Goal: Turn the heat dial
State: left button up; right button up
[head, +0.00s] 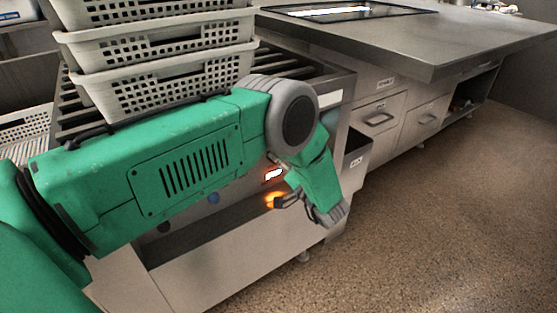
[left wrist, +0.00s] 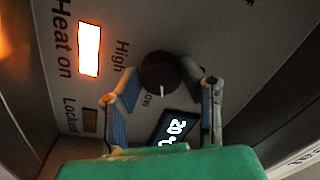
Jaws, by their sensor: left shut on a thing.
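The heat dial (left wrist: 163,72) is a dark round knob with a white pointer mark on a grey panel. It shows in the left wrist view between the two fingers of my left gripper (left wrist: 170,80), which is shut on it. The words "High" and a partly hidden "Low" are beside the dial. A display (left wrist: 174,130) reads about 20, partly covered. In the head view my left gripper (head: 283,200) is at the cabinet front; the dial is hidden there.
Stacked white perforated baskets (head: 165,88) stand on a roller surface behind my left arm. A counter (head: 430,45) with drawers (head: 378,117) stands at the right. A small grey bin (head: 355,160) hangs beside the panel. The brown floor at right is clear.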

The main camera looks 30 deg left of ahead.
pick_arm(q)
jog(key=shift+w+d+m+t, duration=0.15)
jog(key=shift+m+t, duration=0.15)
jog(key=shift+m, duration=1.8)
jog(key=o, duration=1)
jog(key=shift+o, duration=0.7)
jog(key=shift+f, duration=0.1)
